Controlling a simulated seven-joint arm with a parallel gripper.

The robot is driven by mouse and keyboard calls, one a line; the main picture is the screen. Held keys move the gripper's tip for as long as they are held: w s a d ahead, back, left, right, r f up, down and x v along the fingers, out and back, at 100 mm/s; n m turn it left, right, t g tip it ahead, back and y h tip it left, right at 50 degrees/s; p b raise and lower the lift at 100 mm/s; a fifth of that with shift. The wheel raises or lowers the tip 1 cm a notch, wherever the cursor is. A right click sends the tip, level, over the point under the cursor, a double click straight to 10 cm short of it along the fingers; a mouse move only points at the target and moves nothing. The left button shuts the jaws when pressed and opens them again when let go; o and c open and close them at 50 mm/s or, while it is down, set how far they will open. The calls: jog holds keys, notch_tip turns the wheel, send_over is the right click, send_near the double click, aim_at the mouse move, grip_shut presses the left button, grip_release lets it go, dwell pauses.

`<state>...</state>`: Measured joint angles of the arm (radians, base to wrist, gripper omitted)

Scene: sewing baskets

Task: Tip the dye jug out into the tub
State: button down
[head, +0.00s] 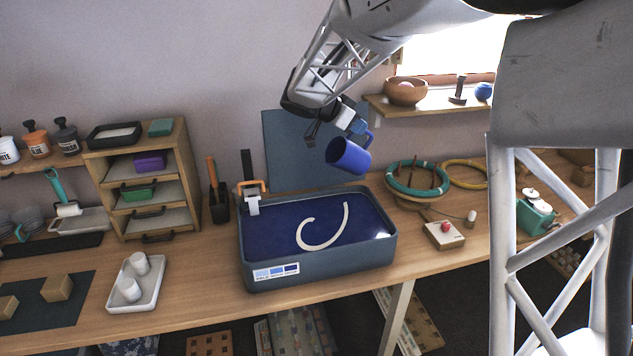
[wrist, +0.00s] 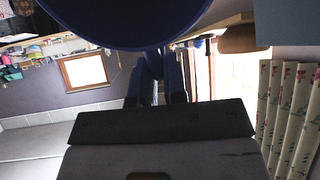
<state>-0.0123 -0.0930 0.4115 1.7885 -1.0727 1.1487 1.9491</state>
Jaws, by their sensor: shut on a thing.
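The dye jug (head: 352,155) is a blue mug-like vessel with a handle, in the air above the back right part of the tub (head: 318,269). It is tilted, with its mouth facing left and down; no stream shows from it. My gripper (head: 357,127) is shut on its handle. In the wrist view the jug (wrist: 125,22) fills the top, and my gripper (wrist: 158,85) is around the handle. The tub is grey-blue, with a colour-strip label in front and dark blue liquid inside. A pale curved strip (head: 322,244) lies in the liquid.
A white clip with an orange handle (head: 252,196) sits on the tub's back left edge. A dark board (head: 300,150) stands behind the tub. Teal hoop stand (head: 417,178) and small box (head: 443,235) are right; white tray (head: 138,283) and drawer unit (head: 145,180) left.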

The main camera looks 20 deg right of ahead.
aim_at(366, 133)
jog(key=shift+w+d+f+g+y, duration=0.15)
jog(key=shift+d+f+y, duration=0.6)
jog(key=shift+d+y, duration=0.1)
jog(key=shift+w+d+f+g+y, duration=0.1)
jog(key=shift+d+f+g+y, duration=0.05)
jog(key=shift+d+f+y, duration=0.65)
jog(key=w+d+f+g+y+b, duration=0.1)
jog(key=d+f+y+b, duration=0.1)
jog(key=d+f+y, duration=0.5)
jog(key=shift+w+d+f, duration=0.2)
jog(key=shift+d+f, duration=0.15)
